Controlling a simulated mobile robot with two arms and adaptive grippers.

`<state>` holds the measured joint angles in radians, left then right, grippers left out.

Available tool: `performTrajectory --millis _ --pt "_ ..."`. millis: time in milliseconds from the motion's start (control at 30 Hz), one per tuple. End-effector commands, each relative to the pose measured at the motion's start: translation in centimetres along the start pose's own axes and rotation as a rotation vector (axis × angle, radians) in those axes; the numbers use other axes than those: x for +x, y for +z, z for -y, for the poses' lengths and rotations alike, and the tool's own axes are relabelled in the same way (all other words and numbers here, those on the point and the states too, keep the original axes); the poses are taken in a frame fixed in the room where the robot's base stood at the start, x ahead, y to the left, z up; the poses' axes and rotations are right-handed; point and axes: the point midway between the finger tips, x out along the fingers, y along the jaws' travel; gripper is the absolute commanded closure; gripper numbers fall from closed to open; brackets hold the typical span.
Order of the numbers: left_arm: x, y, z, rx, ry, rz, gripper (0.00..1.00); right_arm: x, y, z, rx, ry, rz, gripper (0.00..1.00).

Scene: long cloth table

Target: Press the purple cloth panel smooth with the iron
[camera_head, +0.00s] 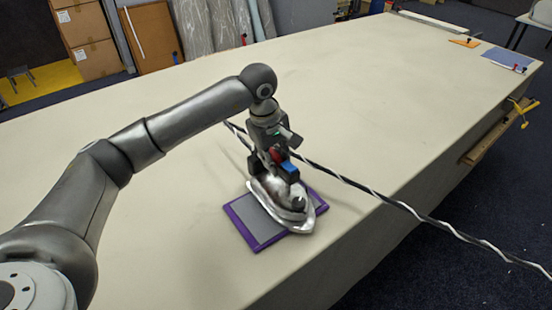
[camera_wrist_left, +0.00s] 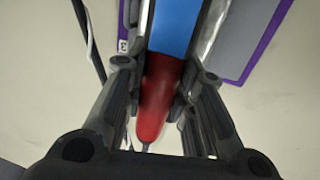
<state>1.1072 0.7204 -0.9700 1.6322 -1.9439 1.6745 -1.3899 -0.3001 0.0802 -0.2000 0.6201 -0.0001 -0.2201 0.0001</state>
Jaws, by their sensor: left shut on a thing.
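The purple cloth panel (camera_head: 254,235) lies flat near the table's front edge, a grey middle with a purple border. The silver iron (camera_head: 300,220) sits over its right part and hides some of it. My left gripper (camera_head: 276,158) is above the iron and shut on its handle. In the left wrist view the gripper (camera_wrist_left: 157,95) has its fingers on either side of the red and blue handle (camera_wrist_left: 160,85). The panel's grey middle and purple edge (camera_wrist_left: 240,50) show at the upper right there. My right gripper is not in view.
A black and white cord (camera_head: 400,205) runs from the iron across the table's edge to the lower right. An orange piece (camera_head: 465,43) and a blue piece (camera_head: 512,60) lie at the far right end. The long table (camera_head: 380,90) is otherwise mostly clear. Boxes (camera_head: 92,50) stand behind.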

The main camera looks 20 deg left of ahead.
Motion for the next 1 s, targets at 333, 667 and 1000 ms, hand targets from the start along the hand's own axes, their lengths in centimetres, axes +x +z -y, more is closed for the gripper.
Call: performTrajectory --millis 333,667,1000 --pt "0.3 0.2 0.2 0.002 -0.008 0.004 1.00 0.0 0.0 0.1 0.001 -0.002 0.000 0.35" --pt "-1.6 0.1 -0.2 0.002 -0.004 0.003 1.00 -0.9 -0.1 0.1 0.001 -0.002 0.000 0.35" --pt "-4.6 0.0 -0.9 0.000 0.002 0.000 1.00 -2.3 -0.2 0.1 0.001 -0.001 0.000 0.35"
